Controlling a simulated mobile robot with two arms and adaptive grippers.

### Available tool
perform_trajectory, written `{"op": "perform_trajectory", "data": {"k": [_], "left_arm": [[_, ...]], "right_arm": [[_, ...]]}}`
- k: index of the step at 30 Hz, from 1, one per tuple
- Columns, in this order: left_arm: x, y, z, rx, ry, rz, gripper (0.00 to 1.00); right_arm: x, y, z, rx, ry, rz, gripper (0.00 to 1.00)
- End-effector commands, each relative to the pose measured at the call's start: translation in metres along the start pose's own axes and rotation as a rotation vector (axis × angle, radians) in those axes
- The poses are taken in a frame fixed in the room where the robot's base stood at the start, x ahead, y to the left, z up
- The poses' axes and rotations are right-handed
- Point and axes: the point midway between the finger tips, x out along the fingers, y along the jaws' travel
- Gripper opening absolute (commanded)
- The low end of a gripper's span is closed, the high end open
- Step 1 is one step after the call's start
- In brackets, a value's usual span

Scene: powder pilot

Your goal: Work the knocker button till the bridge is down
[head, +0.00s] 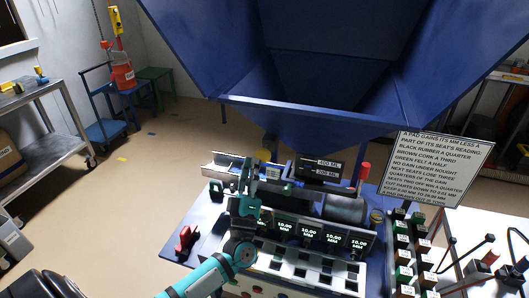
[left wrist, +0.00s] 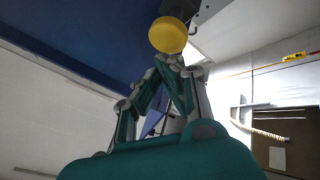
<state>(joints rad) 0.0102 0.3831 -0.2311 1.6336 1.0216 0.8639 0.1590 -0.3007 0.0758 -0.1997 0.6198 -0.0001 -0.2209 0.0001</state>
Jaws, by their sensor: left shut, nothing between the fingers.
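A round yellow button (head: 262,156), which I take for the knocker button, sits at the front lower edge of the big blue hopper (head: 320,125). In the left wrist view the yellow button (left wrist: 168,35) is large, just beyond my fingertips. My left gripper (head: 248,172) is teal, points up and is shut and empty, just below the button. In the left wrist view its fingers (left wrist: 172,62) come together; I cannot tell whether they touch the button. No powder bridge can be made out inside the hopper. My right gripper is not in view.
Below the hopper stands a machine with a grey roller (head: 344,208) and several lit readouts (head: 333,238). A red-handled lever (head: 364,175) rises at its right. A text sign (head: 437,167) and small coloured blocks (head: 403,245) lie right. Open floor (head: 130,200) is at the left.

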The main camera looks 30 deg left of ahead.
Motion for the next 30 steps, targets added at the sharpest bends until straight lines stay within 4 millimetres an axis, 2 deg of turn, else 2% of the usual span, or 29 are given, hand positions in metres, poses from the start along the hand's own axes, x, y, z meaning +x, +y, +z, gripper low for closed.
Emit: {"op": "perform_trajectory", "data": {"k": [30], "left_arm": [[0.0105, -0.0056, 0.0056, 0.0, 0.001, 0.0, 0.0]], "right_arm": [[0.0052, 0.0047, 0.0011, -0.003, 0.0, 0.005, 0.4]]}}
